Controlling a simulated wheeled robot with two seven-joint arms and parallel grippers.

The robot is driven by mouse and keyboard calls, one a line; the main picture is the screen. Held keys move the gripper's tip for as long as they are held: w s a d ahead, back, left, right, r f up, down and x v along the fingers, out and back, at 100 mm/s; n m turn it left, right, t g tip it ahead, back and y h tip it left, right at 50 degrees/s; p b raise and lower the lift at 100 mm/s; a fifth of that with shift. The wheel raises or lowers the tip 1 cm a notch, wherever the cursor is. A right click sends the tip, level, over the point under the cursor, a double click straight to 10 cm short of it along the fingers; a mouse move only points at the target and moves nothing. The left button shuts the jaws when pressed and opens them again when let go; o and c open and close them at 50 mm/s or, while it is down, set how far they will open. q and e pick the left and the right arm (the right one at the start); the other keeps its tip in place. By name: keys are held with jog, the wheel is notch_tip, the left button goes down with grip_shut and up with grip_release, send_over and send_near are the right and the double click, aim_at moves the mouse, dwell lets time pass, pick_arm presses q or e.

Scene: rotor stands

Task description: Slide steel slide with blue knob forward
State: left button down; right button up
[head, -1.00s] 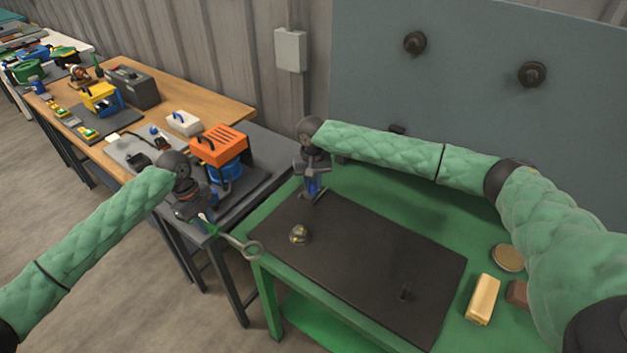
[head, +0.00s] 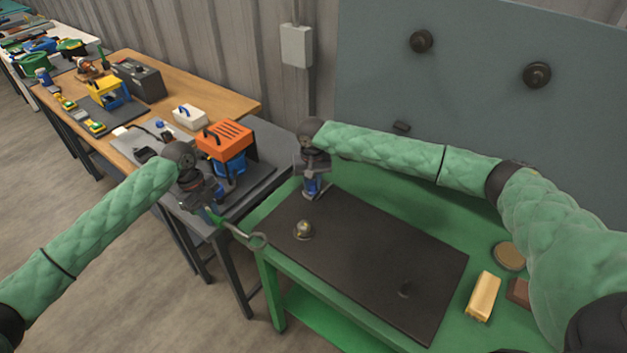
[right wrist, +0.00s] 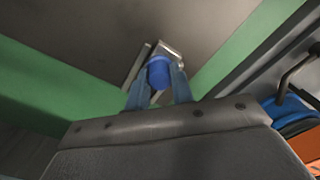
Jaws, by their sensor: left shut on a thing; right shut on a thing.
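The steel slide (right wrist: 172,49) with its blue knob (right wrist: 158,74) shows in the right wrist view, at a corner of the dark plate. My right gripper (right wrist: 158,88) is shut on the blue knob, its fingers on either side of it. In the head view my right gripper (head: 312,191) is at the far left corner of the dark plate (head: 370,255), and mostly hides the slide. My left gripper (head: 213,213) is shut on a tool with a green handle and a ring end (head: 258,241). The ring is near the green table's left edge.
A small round metal piece (head: 303,230) and a short dark peg (head: 404,290) are on the plate. A yellow block (head: 483,297), a brown block (head: 518,292) and a round disc (head: 509,256) lie at right. An orange-topped device (head: 224,140) stands on the bench at left.

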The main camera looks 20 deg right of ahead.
aim_at(312, 183)
pick_arm(q)
jog(key=shift+r, duration=0.15)
pick_arm(e)
jog(key=shift+s+a, duration=0.1)
jog(key=shift+a, duration=0.05)
jog(key=o, duration=0.8)
jog(key=shift+o, duration=0.2)
jog(key=shift+r, duration=0.1)
pick_arm(q)
notch_tip(312, 183, up, 5)
jog(key=p, duration=0.5)
pick_arm(e)
notch_tip(312, 183, up, 5)
jog(key=shift+f, duration=0.15)
pick_arm(q)
jog(key=shift+r+p, duration=0.6)
jog(key=shift+p, duration=0.1)
pick_arm(e)
jog(key=shift+r, duration=1.05)
